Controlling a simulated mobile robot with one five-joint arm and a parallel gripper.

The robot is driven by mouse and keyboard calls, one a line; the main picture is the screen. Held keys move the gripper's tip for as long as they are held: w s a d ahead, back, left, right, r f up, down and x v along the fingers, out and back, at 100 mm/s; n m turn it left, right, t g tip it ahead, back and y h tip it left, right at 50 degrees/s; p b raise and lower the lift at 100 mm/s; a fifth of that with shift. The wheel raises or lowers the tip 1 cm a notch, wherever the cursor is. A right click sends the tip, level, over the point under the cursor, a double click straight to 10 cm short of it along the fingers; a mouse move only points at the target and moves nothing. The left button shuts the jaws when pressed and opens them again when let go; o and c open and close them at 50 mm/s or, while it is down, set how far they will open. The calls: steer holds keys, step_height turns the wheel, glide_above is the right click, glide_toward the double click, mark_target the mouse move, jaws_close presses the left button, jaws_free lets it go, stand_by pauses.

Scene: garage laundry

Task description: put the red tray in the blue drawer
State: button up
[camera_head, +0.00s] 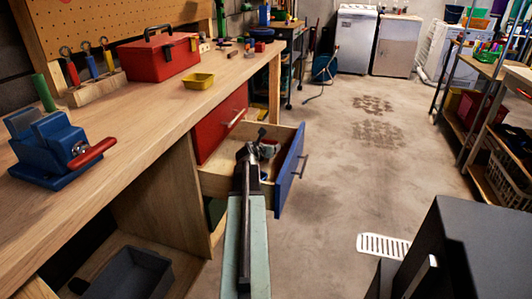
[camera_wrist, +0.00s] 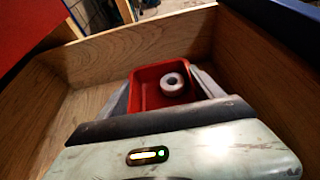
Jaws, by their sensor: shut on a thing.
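The blue drawer (camera_head: 291,170) stands pulled out from under the workbench, with a blue front and wooden inside walls. Its wooden wall (camera_wrist: 262,75) also shows in the wrist view. The red tray (camera_wrist: 148,95) is between my fingers in the wrist view, inside the drawer walls, with a pale ring-shaped roll (camera_wrist: 172,84) in it. My gripper (camera_wrist: 163,90) is shut on the tray. In the head view my gripper (camera_head: 247,153) reaches down into the drawer and hides part of it. I cannot tell whether the tray touches the drawer floor.
A closed red drawer (camera_head: 219,124) is beside the open one. On the workbench (camera_head: 130,118) stand a yellow tray (camera_head: 199,81), a red toolbox (camera_head: 158,57) and a blue vise (camera_head: 58,150). The floor to the right of the drawer is largely clear, with a white grate (camera_head: 384,246).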

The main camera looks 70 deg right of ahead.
steer(key=shift+f+b, duration=0.45)
steer(key=shift+b, duration=0.15)
steer(key=shift+a, duration=0.1)
steer(key=o, duration=1.3)
steer(key=shift+o, duration=0.2)
steer(key=shift+r, duration=0.2)
steer(key=shift+r+p, duration=0.6)
steer(key=shift+p, duration=0.25)
steer(key=p+v, duration=0.4)
steer(key=v, duration=0.7)
steer(key=shift+a, duration=0.4)
